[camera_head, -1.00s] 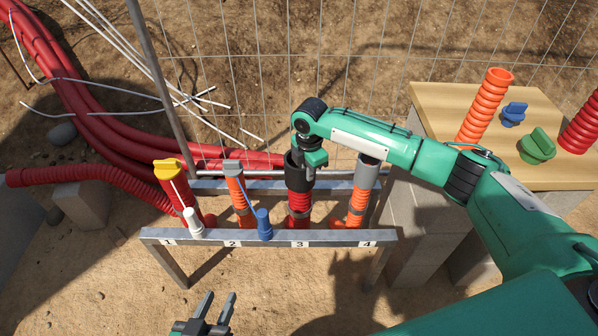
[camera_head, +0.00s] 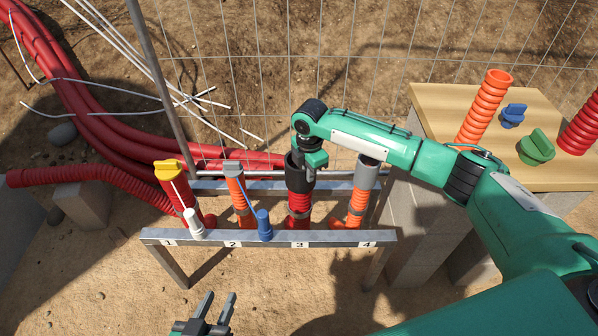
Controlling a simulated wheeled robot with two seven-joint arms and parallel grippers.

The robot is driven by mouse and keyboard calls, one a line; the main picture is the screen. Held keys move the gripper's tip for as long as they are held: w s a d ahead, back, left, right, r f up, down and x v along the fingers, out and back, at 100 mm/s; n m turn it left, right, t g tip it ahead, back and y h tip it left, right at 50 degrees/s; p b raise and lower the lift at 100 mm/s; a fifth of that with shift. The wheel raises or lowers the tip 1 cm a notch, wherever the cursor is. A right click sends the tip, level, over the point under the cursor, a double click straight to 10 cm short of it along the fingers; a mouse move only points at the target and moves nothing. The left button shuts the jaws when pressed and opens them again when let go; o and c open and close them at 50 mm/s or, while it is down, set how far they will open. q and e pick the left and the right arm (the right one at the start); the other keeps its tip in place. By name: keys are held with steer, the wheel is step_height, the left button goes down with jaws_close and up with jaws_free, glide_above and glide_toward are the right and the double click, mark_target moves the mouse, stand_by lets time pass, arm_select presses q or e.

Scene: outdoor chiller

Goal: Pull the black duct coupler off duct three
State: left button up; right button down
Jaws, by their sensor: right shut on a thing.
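Duct three (camera_head: 299,207) is a red corrugated pipe standing behind the label 3 on the metal rail. The black duct coupler (camera_head: 297,180) sits upright on its top end. My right gripper (camera_head: 308,170) comes down from above and is shut on the coupler's rim; its fingertips are largely hidden by the wrist and the coupler. My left gripper (camera_head: 213,306) is open and empty at the bottom of the view, in front of the rail and well apart from the ducts.
The numbered rail (camera_head: 268,238) runs in front of the ducts. Duct one has a yellow cap (camera_head: 168,169), duct two a grey one (camera_head: 233,168), duct four a grey coupler (camera_head: 367,172). A wooden table (camera_head: 450,105) at right holds pipes and plugs. A wire fence stands behind.

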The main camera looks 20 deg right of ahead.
steer(key=shift+r+p, duration=0.6)
steer(key=shift+p, duration=0.15)
step_height(320, 180, up, 8)
steer(key=p, duration=0.8)
steer(key=shift+f+p, duration=0.2)
steer(key=shift+p, duration=0.2)
stand_by(0.4)
